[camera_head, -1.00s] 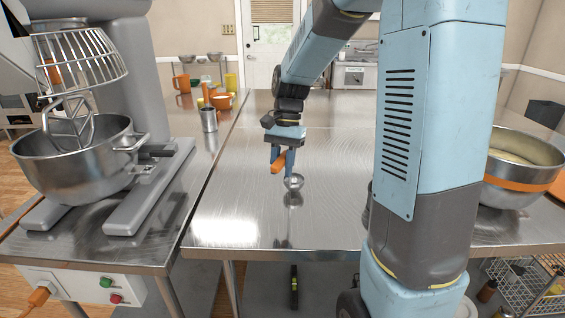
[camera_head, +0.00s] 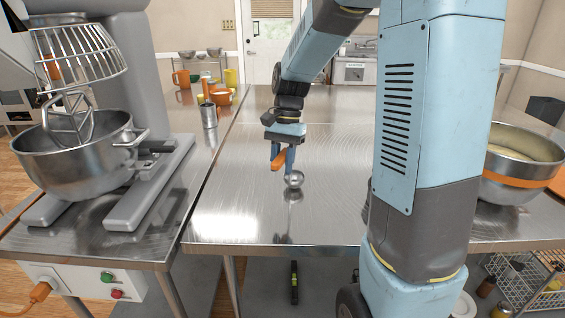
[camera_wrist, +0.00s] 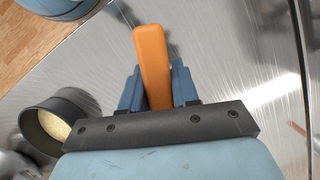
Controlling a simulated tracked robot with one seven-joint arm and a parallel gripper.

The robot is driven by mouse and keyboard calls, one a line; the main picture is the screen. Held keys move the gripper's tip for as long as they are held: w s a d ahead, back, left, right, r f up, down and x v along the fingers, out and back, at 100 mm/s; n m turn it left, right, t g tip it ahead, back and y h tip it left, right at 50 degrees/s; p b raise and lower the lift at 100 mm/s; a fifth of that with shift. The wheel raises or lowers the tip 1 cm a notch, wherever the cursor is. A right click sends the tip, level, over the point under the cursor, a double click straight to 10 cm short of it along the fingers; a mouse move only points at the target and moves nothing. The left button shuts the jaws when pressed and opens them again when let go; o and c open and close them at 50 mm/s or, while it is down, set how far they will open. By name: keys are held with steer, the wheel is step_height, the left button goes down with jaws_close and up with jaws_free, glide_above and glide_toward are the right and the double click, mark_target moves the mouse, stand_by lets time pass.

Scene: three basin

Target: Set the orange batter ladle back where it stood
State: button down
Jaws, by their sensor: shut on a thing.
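The ladle's orange handle (camera_head: 279,159) is held between the fingers of my gripper (camera_head: 283,160), which is shut on it above the steel table. The ladle's round metal bowl (camera_head: 294,179) hangs just below and to the right of the fingertips, over its own reflection. I cannot tell whether it touches the table. In the wrist view the orange handle (camera_wrist: 152,62) stands up between the two blue fingers of my gripper (camera_wrist: 154,85). The ladle's bowl is not clear in that view.
A steel mixer bowl (camera_head: 78,158) stands at left under a wire whisk guard. A large bowl with an orange band (camera_head: 520,182) holds pale batter at right, partly behind my arm. A metal canister (camera_head: 208,115) and several cups stand at back left. The table's middle (camera_head: 240,190) is clear.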

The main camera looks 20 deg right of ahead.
steer(key=shift+f, duration=0.3)
steer(key=c, duration=0.8)
jaws_free()
steer(key=shift+o, duration=0.2)
steer(key=shift+v, duration=1.45)
steer(key=v, duration=1.4)
steer(key=s+d+f+n+t+h, duration=0.1)
steer(key=s+n+t, duration=0.6)
steer(key=s, duration=1.5)
step_height(320, 180, down, 2)
steer(key=shift+s+f+n+t+h, duration=0.1)
steer(key=shift+s+n+t+h, duration=0.2)
steer(key=shift+t+h, duration=0.25)
